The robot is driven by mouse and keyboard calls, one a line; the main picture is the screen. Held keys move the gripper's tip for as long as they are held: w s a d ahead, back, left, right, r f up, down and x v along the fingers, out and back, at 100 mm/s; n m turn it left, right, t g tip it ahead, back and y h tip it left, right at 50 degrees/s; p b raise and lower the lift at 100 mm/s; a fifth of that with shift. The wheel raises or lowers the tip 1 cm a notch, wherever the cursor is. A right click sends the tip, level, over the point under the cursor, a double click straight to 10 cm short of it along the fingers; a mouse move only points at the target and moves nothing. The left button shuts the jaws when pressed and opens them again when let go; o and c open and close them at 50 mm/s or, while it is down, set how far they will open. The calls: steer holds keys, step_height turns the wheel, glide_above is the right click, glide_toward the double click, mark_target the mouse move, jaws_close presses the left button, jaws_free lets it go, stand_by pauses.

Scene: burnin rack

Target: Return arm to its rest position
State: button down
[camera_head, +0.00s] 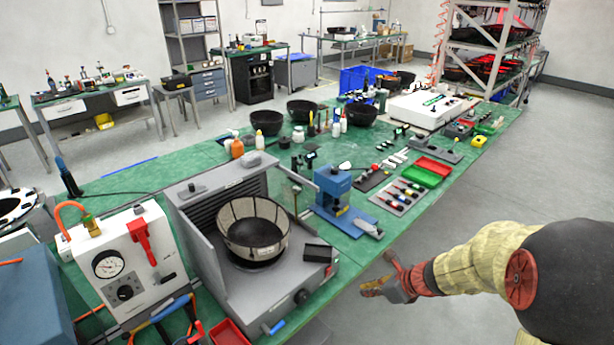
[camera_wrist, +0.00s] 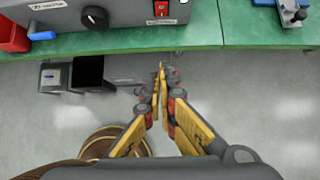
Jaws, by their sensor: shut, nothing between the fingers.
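My gripper (camera_head: 378,287) is at the end of my arm, on the right side of the head view. It hangs over the grey floor beside the right edge of the green workbench. In the wrist view my gripper (camera_wrist: 161,75) shows its yellow fingers drawn together at the tips, with nothing between them. The fingertips point toward the bench edge and are apart from it. My arm reaches in from the right in the head view, with a pale, wrapped-looking forearm. No object is held.
The green bench (camera_head: 362,256) carries a grey machine with a mesh basket (camera_head: 252,228), a white gauge box (camera_head: 122,262) and a blue press (camera_head: 335,190). A shelf rack (camera_head: 487,50) stands at the far right. The floor (camera_head: 450,235) right of the bench is clear.

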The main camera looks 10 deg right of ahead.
steer(key=shift+n, duration=0.3)
steer(key=s+a+r+n+g, duration=0.2)
steer(key=s+n, duration=0.5)
steer(key=n, duration=0.1)
steer(key=s+a+r+n+g, duration=0.2)
steer(key=s+r+n, duration=0.1)
steer(key=s+n, duration=0.4)
steer(key=s+a+r+n+t+h, duration=0.1)
steer(key=s+r+n+h, duration=0.1)
steer(key=s+r+n, duration=0.2)
steer(key=s+r+n+t+h, duration=0.2)
steer(key=s+r+n, duration=0.3)
steer(key=r+n, duration=0.4)
step_height(320, 180, up, 3)
steer(key=shift+a+r+t+h, duration=0.2)
steer(key=shift+a+t+h, duration=0.1)
steer(key=shift+a, duration=0.1)
steer(key=shift+s, duration=0.1)
